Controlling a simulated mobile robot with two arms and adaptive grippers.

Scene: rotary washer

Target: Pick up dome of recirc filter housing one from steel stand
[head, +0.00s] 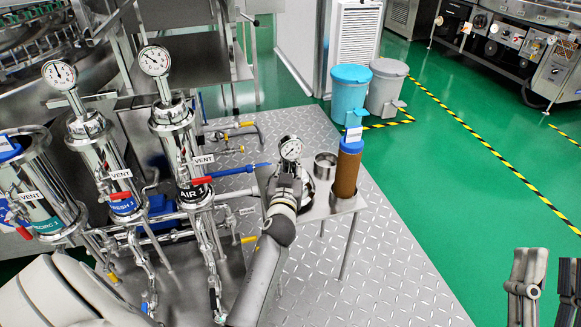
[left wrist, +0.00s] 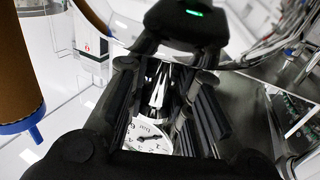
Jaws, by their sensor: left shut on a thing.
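The dome is a shiny steel piece with a round white pressure gauge (head: 290,149) on top, at the steel stand (head: 345,206). My left gripper (head: 284,190) is shut on the dome and hides much of it in the head view. In the left wrist view, the steel dome (left wrist: 158,90) is between the dark fingers, with the gauge face (left wrist: 149,136) below. I cannot tell whether the dome touches the stand. My right gripper (head: 547,290) is at the lower right, its fingers apart and empty.
A brown filter with a blue cap (head: 347,170) stands upright on the stand's right, beside a steel cup (head: 325,165). The gauge-topped AIR 1 (head: 178,145) and FRESH 1 (head: 103,155) housings and the RECIRC 1 housing (head: 45,195) stand left. Blue (head: 350,90) and grey (head: 386,88) bins stand behind.

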